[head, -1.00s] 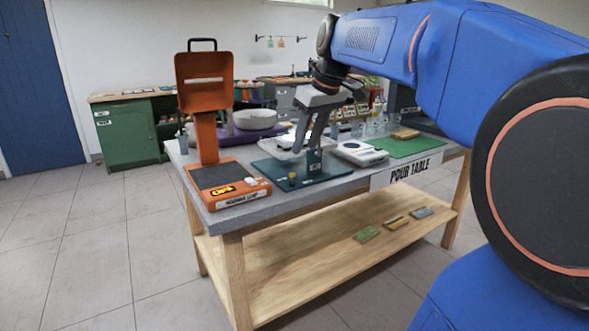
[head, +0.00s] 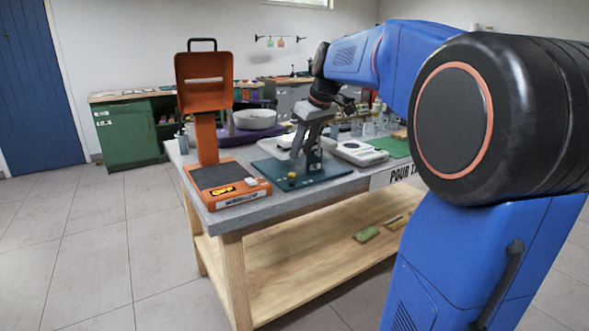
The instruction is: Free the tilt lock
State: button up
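A teal stand (head: 325,172) with a flat base, a small yellow knob (head: 292,177) at its front and a short labelled upright (head: 315,160) sits on the pour table. I cannot make out which part is the tilt lock. My gripper (head: 303,154) points down over the stand, its grey fingers just left of and close to the upright. The fingers overlap in this view, so their gap and any contact are unclear. They hide part of the stand and what is behind.
An orange device (head: 204,90) with a tall panel stands left of the stand. A white scale (head: 360,152) and a green mat (head: 397,147) lie to the right. A grey bowl (head: 255,119) is behind. Flat pieces lie on the lower shelf (head: 310,262).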

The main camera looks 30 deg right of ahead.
aim_at(292, 174)
jog(key=x, duration=0.8)
jog(key=shift+a, duration=0.1)
grip_shut()
